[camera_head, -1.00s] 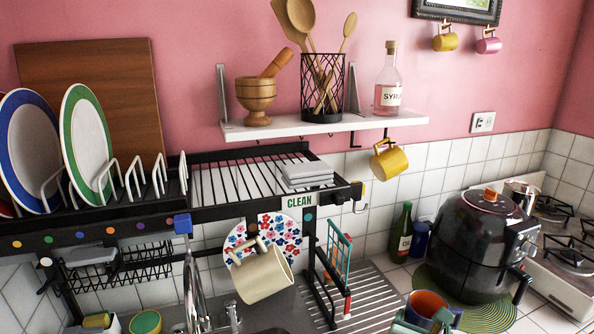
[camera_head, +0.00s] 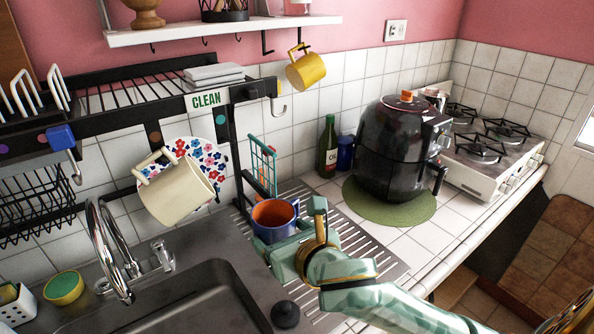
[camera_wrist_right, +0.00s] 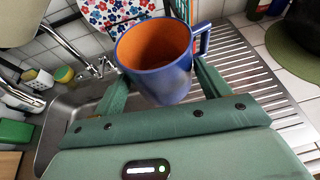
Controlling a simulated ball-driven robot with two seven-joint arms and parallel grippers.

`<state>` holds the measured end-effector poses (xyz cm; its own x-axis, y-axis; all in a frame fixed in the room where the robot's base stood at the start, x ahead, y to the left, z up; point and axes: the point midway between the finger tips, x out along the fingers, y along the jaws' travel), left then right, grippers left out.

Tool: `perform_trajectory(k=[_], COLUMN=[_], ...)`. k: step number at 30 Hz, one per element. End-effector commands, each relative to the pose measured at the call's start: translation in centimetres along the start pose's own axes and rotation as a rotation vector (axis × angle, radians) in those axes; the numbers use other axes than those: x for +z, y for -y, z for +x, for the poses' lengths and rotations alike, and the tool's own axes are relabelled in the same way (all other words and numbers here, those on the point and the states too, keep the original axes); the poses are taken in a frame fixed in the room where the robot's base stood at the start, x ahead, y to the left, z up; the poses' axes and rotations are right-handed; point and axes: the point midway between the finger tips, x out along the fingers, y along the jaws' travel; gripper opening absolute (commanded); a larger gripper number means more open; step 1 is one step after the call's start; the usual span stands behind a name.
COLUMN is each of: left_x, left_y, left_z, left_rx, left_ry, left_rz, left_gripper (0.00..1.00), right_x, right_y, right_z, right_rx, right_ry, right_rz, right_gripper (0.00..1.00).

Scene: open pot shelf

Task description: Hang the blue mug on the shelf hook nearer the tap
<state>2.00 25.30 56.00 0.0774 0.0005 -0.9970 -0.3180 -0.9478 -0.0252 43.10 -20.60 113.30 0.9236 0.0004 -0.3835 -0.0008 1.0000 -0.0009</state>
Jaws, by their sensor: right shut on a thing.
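The blue mug (camera_head: 275,222), orange inside, is held upright over the ribbed drainboard in my right gripper (camera_head: 284,244). In the right wrist view the mug (camera_wrist_right: 160,75) sits between the two fingers (camera_wrist_right: 160,92), its handle to the right. A hook under a blue block (camera_head: 61,138) on the black rack (camera_head: 110,125) is empty, close to the chrome tap (camera_head: 108,250). Another empty hook (camera_head: 281,108) is at the rack's right end, farther from the tap. My left gripper is not in view.
A cream mug (camera_head: 178,192) is tilted before a flowered plate (camera_head: 208,160); its support is hidden. A yellow mug (camera_head: 306,72) hangs under the white shelf (camera_head: 230,28). A green bottle (camera_head: 328,148) and black fryer (camera_head: 400,150) stand right. The sink (camera_head: 190,300) is open below.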

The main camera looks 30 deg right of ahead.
Motion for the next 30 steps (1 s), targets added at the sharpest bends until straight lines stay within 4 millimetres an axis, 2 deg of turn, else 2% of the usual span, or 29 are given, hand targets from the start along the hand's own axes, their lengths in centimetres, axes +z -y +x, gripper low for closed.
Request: perform_trajectory(k=[6, 8, 10, 13, 17, 20, 24, 27, 30], left_x=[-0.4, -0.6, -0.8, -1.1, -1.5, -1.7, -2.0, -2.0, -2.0], left_y=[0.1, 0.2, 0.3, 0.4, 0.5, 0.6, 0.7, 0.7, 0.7], left_z=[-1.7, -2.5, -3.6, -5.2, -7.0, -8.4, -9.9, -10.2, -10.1], left_rx=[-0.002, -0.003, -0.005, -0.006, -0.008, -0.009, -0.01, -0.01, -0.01], left_ry=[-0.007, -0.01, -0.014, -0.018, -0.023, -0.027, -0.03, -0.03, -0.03], left_rz=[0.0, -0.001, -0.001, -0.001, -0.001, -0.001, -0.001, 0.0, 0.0], left_gripper=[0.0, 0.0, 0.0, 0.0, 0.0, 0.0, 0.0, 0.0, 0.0], right_x=[0.9, 1.3, 1.8, 2.1, 1.0, -0.9, -4.7, -7.0, -8.3], right_y=[-0.2, 0.1, 1.5, 4.4, 9.3, 13.7, 19.2, 22.0, 23.9], right_z=[-0.9, -1.0, -0.8, -0.3, -0.2, -1.1, -3.5, -5.4, -6.7], right_rx=[-0.014, -0.042, -0.106, -0.238, -0.451, -0.651, -0.924, -1.077, -1.178], right_ry=[0.002, 0.001, -0.001, -0.003, -0.007, -0.009, -0.01, -0.006, -0.002], right_rz=[0.011, 0.023, 0.049, 0.102, 0.19, 0.272, 0.385, 0.446, 0.49], right_gripper=[0.45, 0.45, 0.45, 0.45, 0.45, 0.45, 0.45, 0.45, 0.45])
